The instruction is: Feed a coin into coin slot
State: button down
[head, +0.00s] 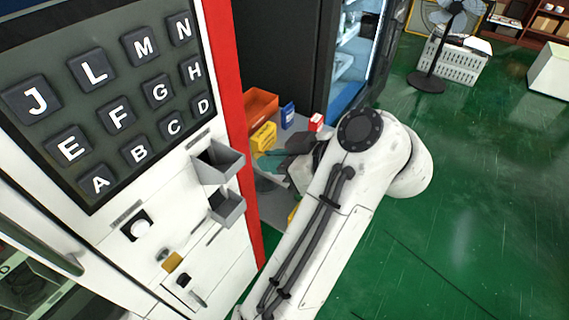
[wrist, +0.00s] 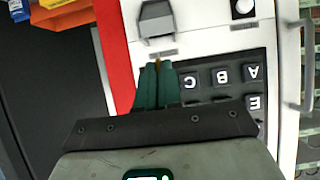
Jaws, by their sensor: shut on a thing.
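My gripper (wrist: 158,70) is shut, its teal fingers together, with a thin gold edge, apparently the coin (wrist: 157,63), showing at the tips. In the wrist view, the tips are just short of a small grey plate (wrist: 163,52) on the white vending machine front, beside a grey tray (wrist: 157,22). I cannot tell if the coin touches it. The plate also shows in the head view, above the upper grey tray (head: 218,167). There my gripper (head: 262,164) is partly hidden behind the machine's red edge and my arm. Which opening is the coin slot is unclear.
A black letter keypad (head: 115,95) fills the upper panel. A white round button (head: 136,228) and a lower grey tray (head: 228,208) are below it. An orange bin (head: 260,104) and small boxes stand behind the red edge. Green floor (head: 480,190) is open at right.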

jog(key=shift+r+b+x, duration=0.2)
jog(key=shift+b+x, duration=0.95)
jog(key=shift+x, duration=1.9)
jog(key=shift+r+b+x, duration=0.15)
jog(key=shift+b+x, duration=0.95)
jog(key=shift+x, duration=1.95)
jog(key=shift+w+a, duration=0.15)
jog(key=c, duration=1.2)
grip_release()
